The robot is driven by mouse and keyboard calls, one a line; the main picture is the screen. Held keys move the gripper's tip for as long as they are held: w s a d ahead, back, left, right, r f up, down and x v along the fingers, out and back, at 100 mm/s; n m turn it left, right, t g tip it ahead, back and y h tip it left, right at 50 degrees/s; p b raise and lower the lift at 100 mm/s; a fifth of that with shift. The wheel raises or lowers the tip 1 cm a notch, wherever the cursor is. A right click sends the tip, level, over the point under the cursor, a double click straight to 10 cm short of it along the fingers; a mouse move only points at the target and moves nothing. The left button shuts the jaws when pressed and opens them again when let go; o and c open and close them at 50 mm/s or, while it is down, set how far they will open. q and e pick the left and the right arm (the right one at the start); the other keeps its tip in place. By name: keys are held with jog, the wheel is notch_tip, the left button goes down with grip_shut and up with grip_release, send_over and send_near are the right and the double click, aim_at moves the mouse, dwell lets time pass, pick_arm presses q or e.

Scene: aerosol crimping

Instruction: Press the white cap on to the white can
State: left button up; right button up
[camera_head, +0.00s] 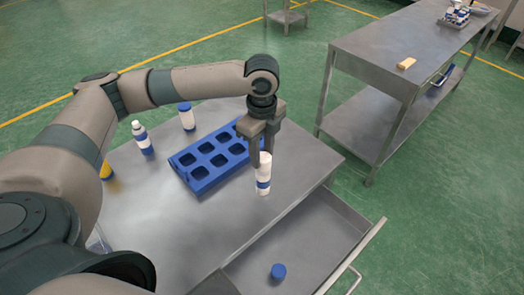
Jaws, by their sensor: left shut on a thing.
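The white can (263,187) with a blue band stands upright on the steel table, right of the blue tray. The white cap (265,158) shows at the can's top, between the fingers of my left gripper (262,154). My left gripper points down over the can and is shut on the white cap. The fingers partly hide the cap, and I cannot tell whether it is fully seated. My right gripper is not in view.
A blue tray (184,160) with several empty pockets lies left of the can. A white-capped bottle (142,138), a blue-capped can (187,118) and a yellow bottle (105,171) stand farther left. A blue cap (278,271) lies in the open drawer (315,240).

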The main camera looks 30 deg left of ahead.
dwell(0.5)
pick_arm(q)
jog(key=shift+p, duration=0.7)
dwell(0.3)
jog(key=shift+p, duration=0.7)
dwell(0.9)
dwell(0.3)
jog(key=o, duration=1.6)
jog(key=shift+o, duration=0.2)
jog(key=shift+r, duration=0.1)
